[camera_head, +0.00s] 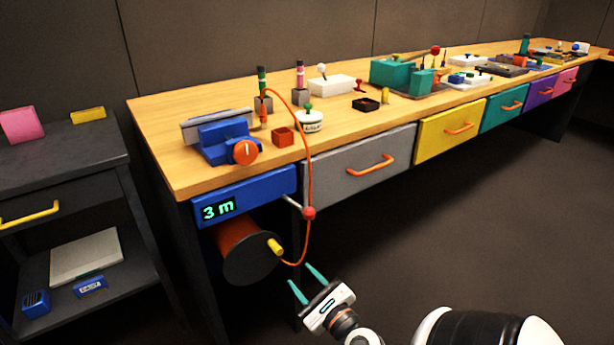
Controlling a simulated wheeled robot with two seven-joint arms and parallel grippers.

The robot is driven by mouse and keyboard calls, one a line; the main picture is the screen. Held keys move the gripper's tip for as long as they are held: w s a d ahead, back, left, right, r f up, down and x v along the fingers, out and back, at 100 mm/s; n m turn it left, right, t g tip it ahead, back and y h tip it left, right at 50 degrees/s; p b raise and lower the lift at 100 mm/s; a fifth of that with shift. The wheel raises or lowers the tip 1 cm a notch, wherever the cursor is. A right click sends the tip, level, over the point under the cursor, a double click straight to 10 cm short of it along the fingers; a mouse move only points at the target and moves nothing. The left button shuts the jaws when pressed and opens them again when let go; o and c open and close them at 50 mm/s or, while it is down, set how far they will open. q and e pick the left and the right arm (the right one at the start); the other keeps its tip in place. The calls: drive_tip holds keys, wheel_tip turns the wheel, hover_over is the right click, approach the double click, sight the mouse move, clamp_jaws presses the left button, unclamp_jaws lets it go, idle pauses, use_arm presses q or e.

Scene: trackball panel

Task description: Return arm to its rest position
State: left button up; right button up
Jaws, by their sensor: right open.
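My right gripper (307,283) shows at the bottom centre of the head view. Its two teal fingers are apart and nothing is between them. It is in front of the bench, below the grey drawer and to the right of the cable reel (249,257), apart from both in the picture. My right arm (480,328) comes in from the bottom right, white and black. My left gripper is not in this view.
A long wooden bench (350,130) runs to the far right with coloured drawers, the nearest being grey (345,170). An orange cable (309,180) hangs over its front edge. A dark shelf unit (60,170) stands left. The floor (480,220) at right is clear.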

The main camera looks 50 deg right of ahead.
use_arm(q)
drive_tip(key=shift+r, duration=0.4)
use_arm(e)
drive_tip(key=shift+s+a, duration=0.1)
drive_tip(key=shift+s, duration=0.2)
